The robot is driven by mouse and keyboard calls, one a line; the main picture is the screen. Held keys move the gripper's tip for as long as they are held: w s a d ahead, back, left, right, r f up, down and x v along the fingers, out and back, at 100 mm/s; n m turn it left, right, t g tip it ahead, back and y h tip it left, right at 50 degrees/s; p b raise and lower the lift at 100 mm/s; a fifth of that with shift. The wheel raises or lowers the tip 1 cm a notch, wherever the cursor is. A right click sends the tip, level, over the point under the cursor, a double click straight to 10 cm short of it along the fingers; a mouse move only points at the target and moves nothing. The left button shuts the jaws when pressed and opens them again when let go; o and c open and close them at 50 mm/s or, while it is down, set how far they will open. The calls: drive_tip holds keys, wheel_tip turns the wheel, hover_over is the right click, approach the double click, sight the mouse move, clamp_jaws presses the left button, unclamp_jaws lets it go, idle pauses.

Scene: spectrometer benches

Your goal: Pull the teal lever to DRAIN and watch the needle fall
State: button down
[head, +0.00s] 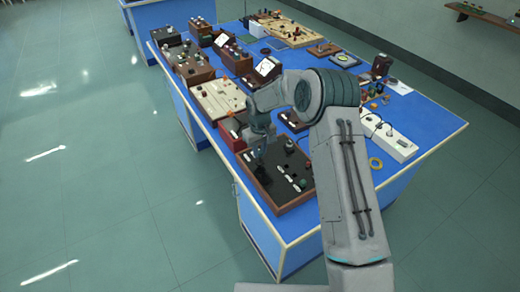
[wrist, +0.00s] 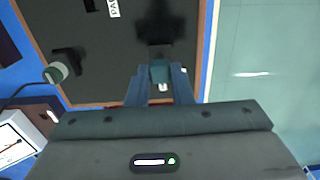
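The dark control panel (head: 268,192) with a wooden rim lies at the near corner of the blue bench; its black face (wrist: 100,60) fills much of the wrist view. The teal lever (wrist: 160,72) stands between the two fingers of my gripper (wrist: 160,84). The fingers flank it closely and appear shut on it. In the head view my gripper (head: 260,153) is low over the panel's far left part and hides the lever. A meter (wrist: 14,142) with a white face and a needle shows at the wrist view's lower left, partly cut off; its reading is unclear.
A grey-green knob (wrist: 57,72) stands on the same panel, left of my gripper. A red box (head: 231,135) is close behind the panel. A white power strip (head: 390,140) and a yellow ring (head: 376,163) lie to the right. Several instruments crowd the bench's far part.

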drive_tip(key=shift+a+f+b, duration=0.1)
drive_tip(key=shift+b, duration=0.25)
drive_tip(key=shift+s+a+f+t+h+b, duration=0.2)
drive_tip(key=shift+a+t+h+b, duration=0.15)
drive_tip(key=shift+b, duration=0.6)
drive_tip(key=h+b, duration=0.1)
drive_tip(key=b, duration=0.1)
drive_tip(key=s+a+t+h+b, duration=0.1)
drive_tip(key=b, duration=0.2)
drive_tip(key=shift+a+f, duration=0.1)
drive_tip(key=shift+f, duration=0.1)
drive_tip(key=b, duration=0.1)
drive_tip(key=t+h+b, duration=0.1)
drive_tip(key=shift+s+a+b, duration=0.2)
drive_tip(key=shift+a+b, duration=0.15)
drive_tip(key=shift+s+a+t+h+b, duration=0.15)
drive_tip(key=shift+t+h+b, duration=0.1)
drive_tip(key=shift+h+b, duration=0.25)
drive_tip(key=c, duration=1.3)
unclamp_jaws()
